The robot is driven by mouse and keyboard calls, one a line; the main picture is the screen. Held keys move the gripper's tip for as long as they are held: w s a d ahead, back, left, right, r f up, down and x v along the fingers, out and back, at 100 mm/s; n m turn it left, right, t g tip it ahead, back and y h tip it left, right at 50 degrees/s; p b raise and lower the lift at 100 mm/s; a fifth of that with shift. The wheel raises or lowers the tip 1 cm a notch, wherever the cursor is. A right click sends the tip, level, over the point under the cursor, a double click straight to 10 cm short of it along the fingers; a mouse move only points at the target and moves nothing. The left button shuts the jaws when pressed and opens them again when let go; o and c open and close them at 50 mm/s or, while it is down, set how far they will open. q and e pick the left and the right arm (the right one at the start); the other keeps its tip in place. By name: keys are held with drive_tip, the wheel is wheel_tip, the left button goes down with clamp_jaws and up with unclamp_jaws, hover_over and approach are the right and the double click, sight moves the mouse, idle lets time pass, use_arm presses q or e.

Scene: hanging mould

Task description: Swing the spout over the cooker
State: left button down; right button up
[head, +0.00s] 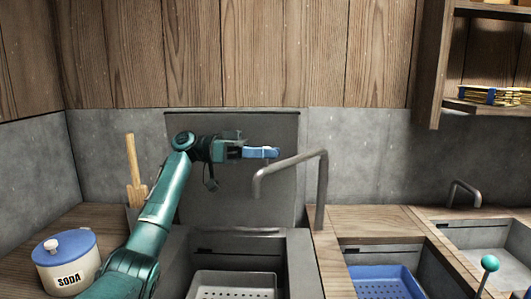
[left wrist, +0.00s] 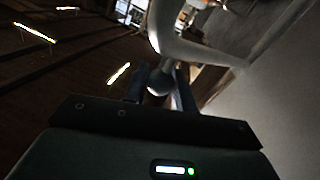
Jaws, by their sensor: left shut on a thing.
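The exact contact is dark there. I cannot clearly make out a cooker. My right gripper is out of view.
A grey basin with a perforated tray (head: 232,284) lies below my left gripper. A blue tray (head: 385,284) sits in a basin to its right. A soda pot (head: 67,272) and wooden paddle (head: 135,178) stand left. A second tap (head: 463,190) and a shelf (head: 487,108) are right.

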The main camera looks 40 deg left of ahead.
use_arm(q)
drive_tip(key=c, duration=1.2)
unclamp_jaws()
drive_tip(key=v, duration=1.3)
drive_tip(key=shift+r+b, duration=0.1)
drive_tip(key=shift+b, duration=0.2)
